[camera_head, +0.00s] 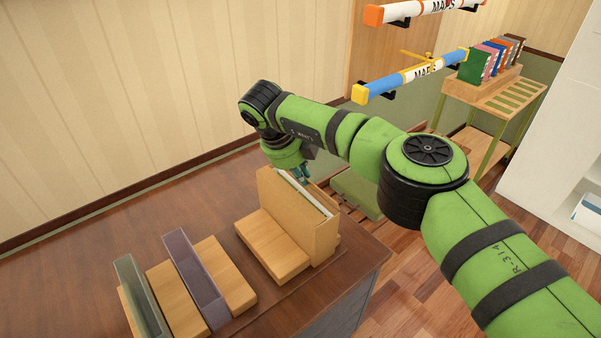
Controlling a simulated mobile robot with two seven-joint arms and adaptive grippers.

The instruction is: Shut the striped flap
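I cannot make out stripes on any flap. On the brown counter (120,220), a light wooden box (270,248) has a plain wooden panel (297,218) standing upright at its back. White and dark green edges show behind that panel; whether they belong to the striped flap, I cannot tell. My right gripper (302,174) points down just behind the panel's top edge. Its teal fingers are partly hidden, so contact and opening cannot be told. My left gripper is not in view.
Left of the box are wooden blocks with an upright purple panel (193,275) and a grey-green panel (138,297). Map tubes (410,76) hang on the wall. A slotted wooden stand (510,96) holds several books at the back right. The counter's left part is clear.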

